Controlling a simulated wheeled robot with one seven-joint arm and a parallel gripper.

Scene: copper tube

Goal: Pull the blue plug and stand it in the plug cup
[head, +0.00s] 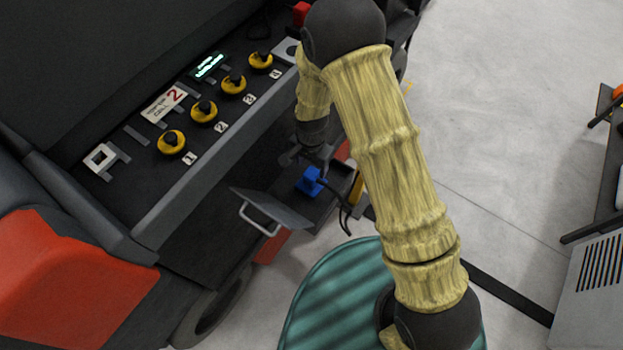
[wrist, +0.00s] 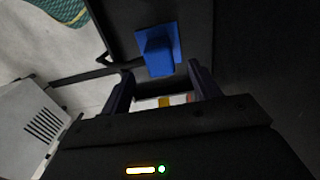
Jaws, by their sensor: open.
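The blue plug (head: 310,181) sits in a dark recess on the side of the machine, with a black cable beside it. It also shows in the wrist view (wrist: 158,52) as a blue block on a blue base against a dark panel. My gripper (head: 318,158) is just above the plug in the head view. In the wrist view my gripper (wrist: 160,71) is open, with one finger on each side of the plug's near end and gaps between. I cannot tell how deep the fingers reach. I cannot make out the plug cup for sure.
A grey flap with a handle (head: 270,211) hangs open left of the plug. A yellow part (head: 357,188) is close on its right. The control panel with yellow-ringed knobs (head: 204,112) lies up left. Open floor (head: 500,130) is at right, with a grey vented box (head: 590,285).

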